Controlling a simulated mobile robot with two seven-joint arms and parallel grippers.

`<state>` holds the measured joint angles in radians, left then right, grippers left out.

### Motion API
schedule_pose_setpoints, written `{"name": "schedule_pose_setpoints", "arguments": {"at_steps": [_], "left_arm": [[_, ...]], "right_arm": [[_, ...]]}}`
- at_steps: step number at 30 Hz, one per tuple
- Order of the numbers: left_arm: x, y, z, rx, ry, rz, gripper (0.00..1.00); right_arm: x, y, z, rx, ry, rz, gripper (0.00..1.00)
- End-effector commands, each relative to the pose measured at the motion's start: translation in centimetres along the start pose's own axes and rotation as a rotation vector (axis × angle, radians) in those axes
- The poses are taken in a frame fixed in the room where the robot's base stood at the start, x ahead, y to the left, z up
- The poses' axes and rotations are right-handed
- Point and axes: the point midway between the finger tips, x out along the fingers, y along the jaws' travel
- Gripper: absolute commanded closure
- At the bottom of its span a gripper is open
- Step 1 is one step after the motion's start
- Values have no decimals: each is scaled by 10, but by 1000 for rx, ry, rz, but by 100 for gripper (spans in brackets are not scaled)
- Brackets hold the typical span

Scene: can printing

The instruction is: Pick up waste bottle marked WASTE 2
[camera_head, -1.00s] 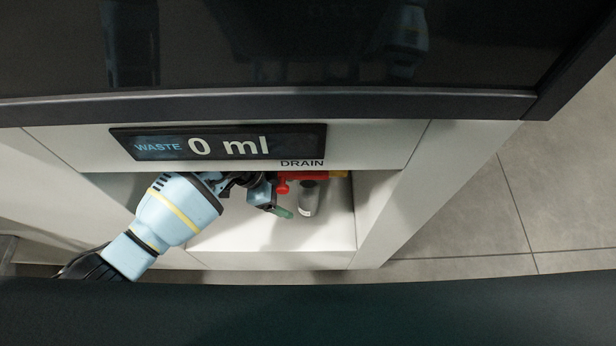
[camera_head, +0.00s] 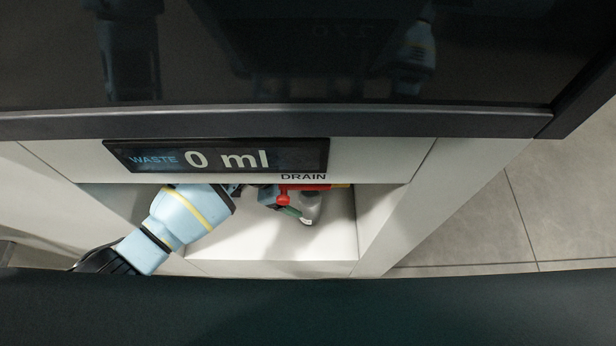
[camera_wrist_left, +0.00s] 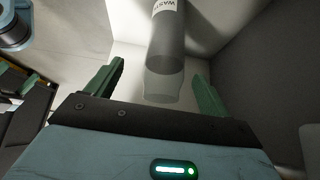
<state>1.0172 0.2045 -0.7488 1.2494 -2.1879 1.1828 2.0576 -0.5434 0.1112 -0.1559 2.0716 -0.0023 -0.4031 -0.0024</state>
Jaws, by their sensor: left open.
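A grey, partly see-through waste bottle (camera_head: 310,208) stands in the lit bay under the DRAIN label, beside the red drain valve (camera_head: 283,198). In the left wrist view the bottle (camera_wrist_left: 166,45) lies between the green fingers, with a pale label at the top edge; only the start of its word shows, so its number cannot be read. My left gripper (camera_head: 288,209) is in the bay at the bottle's left. In the left wrist view the gripper (camera_wrist_left: 158,72) is open, with gaps on both sides of the bottle. My right gripper is not in view.
The WASTE display (camera_head: 215,157) reads 0 ml above the bay. The white bay floor (camera_head: 270,244) is clear in front, and a side wall (camera_head: 372,215) closes the right. A dark glossy panel (camera_head: 300,60) overhangs at the top. Grey floor tiles (camera_head: 470,220) lie to the right.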

Motion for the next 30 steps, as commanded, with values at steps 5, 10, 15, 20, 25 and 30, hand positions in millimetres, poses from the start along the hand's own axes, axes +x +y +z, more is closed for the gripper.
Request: {"name": "schedule_pose_setpoints", "arguments": {"at_steps": [5, 10, 15, 20, 25, 30], "left_arm": [[30, 4, 0, -3, 1, 6, 19], [46, 3, 0, -1, 0, 3, 19], [49, 3, -1, 0, -1, 2, 19], [48, 3, -1, 0, 1, 2, 24], [48, 2, -2, 1, 2, 1, 47], [48, 2, -3, 1, 3, 1, 69]], "right_arm": [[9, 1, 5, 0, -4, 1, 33], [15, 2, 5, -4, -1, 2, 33], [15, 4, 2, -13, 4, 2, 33], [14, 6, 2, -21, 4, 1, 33], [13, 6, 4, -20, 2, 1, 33], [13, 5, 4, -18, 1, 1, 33]]}}
